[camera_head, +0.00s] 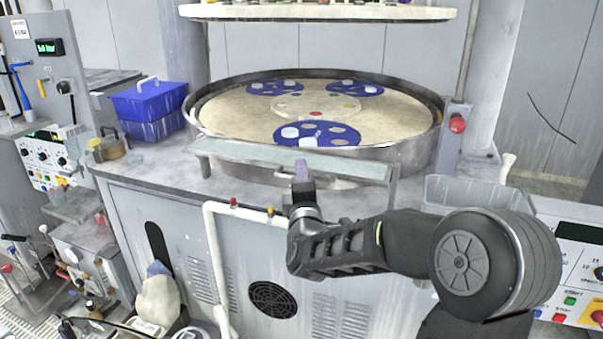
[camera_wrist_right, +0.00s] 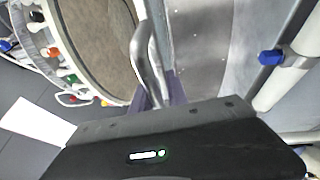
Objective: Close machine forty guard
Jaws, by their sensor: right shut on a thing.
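The polishing machine has a round steel basin with a beige platen (camera_head: 390,125) inside. A flat guard panel (camera_head: 250,153) in a metal frame runs across the front of the basin, low along its rim. The guard handle is a curved metal bar, clear in the right wrist view (camera_wrist_right: 147,50). My right gripper (camera_head: 301,172) is at the middle of the guard's front edge, and it also shows in the right wrist view (camera_wrist_right: 160,95), shut on the handle. I cannot read a machine number. My left gripper is not in view.
A red button (camera_head: 457,124) is on a post at the right, near a grey tub (camera_head: 470,190). White piping (camera_head: 213,240) with coloured valves runs down the cabinet front.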

